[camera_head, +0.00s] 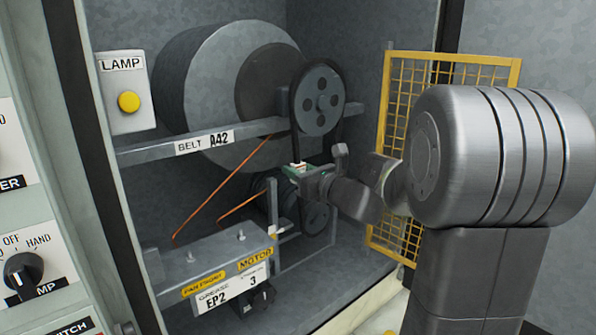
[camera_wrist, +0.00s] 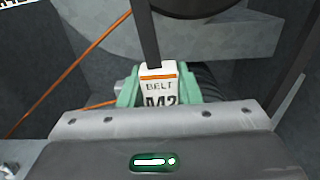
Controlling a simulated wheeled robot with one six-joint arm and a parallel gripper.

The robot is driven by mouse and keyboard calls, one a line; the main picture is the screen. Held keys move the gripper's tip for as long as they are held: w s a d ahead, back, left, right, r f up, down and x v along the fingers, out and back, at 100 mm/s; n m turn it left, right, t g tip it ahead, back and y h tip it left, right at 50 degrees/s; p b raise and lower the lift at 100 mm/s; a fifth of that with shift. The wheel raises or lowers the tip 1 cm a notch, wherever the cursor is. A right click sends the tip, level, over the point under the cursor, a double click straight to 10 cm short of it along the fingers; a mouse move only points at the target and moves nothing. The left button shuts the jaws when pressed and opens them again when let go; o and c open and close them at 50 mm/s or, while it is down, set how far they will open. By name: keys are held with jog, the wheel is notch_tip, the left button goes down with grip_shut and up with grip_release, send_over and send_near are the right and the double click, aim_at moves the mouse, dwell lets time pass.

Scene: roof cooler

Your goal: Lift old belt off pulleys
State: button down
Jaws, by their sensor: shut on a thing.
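The old belt is a dark band running around the upper pulley (camera_head: 320,101) and down toward the lower pulley (camera_head: 316,216). In the wrist view a strand of the belt (camera_wrist: 146,38) rises from a white tag (camera_wrist: 158,86) that reads BELT. My gripper (camera_head: 297,169) is left of centre between the pulleys, its green fingers shut on the belt at the tag. It also shows in the wrist view (camera_wrist: 158,98). My arm hides part of the right strand, and the belt's seating on the lower pulley is unclear.
A yellow mesh guard (camera_head: 402,92) stands to the right, behind my arm. A grey crossbar (camera_head: 158,147) labelled BELT A42 runs left of the upper pulley. A large grey drum (camera_head: 205,85) is behind. An orange line (camera_head: 224,186) slants left, above the MOTOR-labelled bracket (camera_head: 207,262).

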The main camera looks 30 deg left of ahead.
jog(key=shift+d, duration=0.25)
jog(key=shift+v, duration=2)
jog(key=shift+s, duration=0.1)
jog(key=shift+d, duration=0.2)
